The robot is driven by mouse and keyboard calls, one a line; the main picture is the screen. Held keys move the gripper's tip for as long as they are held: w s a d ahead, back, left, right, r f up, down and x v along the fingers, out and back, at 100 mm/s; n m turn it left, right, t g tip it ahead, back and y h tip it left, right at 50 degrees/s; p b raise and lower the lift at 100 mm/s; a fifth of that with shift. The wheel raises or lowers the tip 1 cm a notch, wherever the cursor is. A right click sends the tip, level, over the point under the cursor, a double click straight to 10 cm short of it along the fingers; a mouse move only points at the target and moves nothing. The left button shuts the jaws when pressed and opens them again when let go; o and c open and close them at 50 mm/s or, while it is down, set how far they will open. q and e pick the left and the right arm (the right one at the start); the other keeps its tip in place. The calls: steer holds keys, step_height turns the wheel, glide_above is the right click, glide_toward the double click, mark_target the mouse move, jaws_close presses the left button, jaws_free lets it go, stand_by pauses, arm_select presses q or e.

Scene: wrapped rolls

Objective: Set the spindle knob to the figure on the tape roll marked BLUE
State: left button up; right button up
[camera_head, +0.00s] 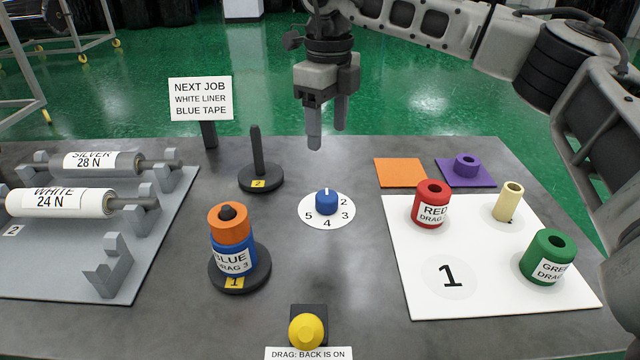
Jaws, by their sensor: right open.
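The spindle knob (327,203) is blue with a white pointer mark. It sits on a white dial (311,219) where 2, 3, 4 and 5 show; the pointer faces the far side. The blue tape roll (236,262) is on the post of base 1 (259,281). Its label reads BLUE, DRAG 3, with the figure partly turned away. An orange ring (228,232) sits on top of it. My right gripper (327,138) is open and empty, pointing down above and beyond the knob, apart from it. My left gripper is not in view.
A bare post on base 2 (260,179) stands left of the dial. A yellow button (307,331) is at the front. A white board (398,270) at right holds red (431,199) and green (548,255) rolls. White (60,203) and silver rolls lie in the left rack.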

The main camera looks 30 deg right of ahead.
mark_target(327, 195)
step_height(327, 195, down, 14)
steer(key=shift+f+p, duration=0.15)
steer(key=shift+p, duration=0.15)
steer(key=c, duration=1)
